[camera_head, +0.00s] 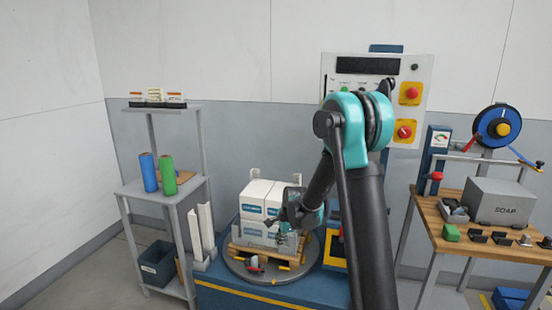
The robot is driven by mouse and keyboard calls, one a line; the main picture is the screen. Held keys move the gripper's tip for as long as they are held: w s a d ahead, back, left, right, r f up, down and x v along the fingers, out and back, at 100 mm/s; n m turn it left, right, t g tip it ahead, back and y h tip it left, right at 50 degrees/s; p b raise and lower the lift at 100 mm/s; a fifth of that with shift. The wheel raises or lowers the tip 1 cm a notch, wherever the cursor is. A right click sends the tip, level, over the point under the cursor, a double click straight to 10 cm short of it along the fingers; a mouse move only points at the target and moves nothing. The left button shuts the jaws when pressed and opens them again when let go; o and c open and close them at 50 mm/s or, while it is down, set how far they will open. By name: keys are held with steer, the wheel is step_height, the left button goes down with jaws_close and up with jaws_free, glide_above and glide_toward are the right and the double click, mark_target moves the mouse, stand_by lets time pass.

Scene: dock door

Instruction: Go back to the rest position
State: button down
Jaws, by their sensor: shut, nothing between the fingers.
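My gripper (283,221) is at the middle of the view, in front of the right side of a stack of white boxes with blue labels (256,194). It is shut, and nothing shows between its fingers. It looks close to the boxes, but I cannot tell whether it touches them. My arm bends down to it from the teal joint at the upper right, and hides part of what stands behind.
The boxes stand on a wooden pallet (242,252) on a grey turntable (303,270). A control panel (418,78) with red buttons is behind my arm. A shelf (186,189) with blue and green rolls stands left. A wooden bench (446,238) with a SOAP box (500,203) stands right.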

steer(key=s+d+r+n+t+h, duration=0.1)
steer(key=s+d+r+n, duration=0.3)
steer(key=s+d, duration=0.25)
steer(key=s+d+r+n, duration=0.3)
steer(key=s+d, duration=0.2)
steer(key=s, duration=0.3)
steer(key=s+d+n, duration=0.3)
steer(key=s+n, duration=0.1)
steer(key=s, duration=0.3)
steer(key=s+d+f+n+h, duration=0.1)
steer(key=s+d+n, duration=0.2)
steer(key=s, duration=0.5)
steer(key=shift+s+d+f+n, duration=0.15)
steer(key=shift+d+n, duration=0.05)
steer(key=shift+n, duration=0.2)
steer(key=c, duration=2.2)
jaws_free()
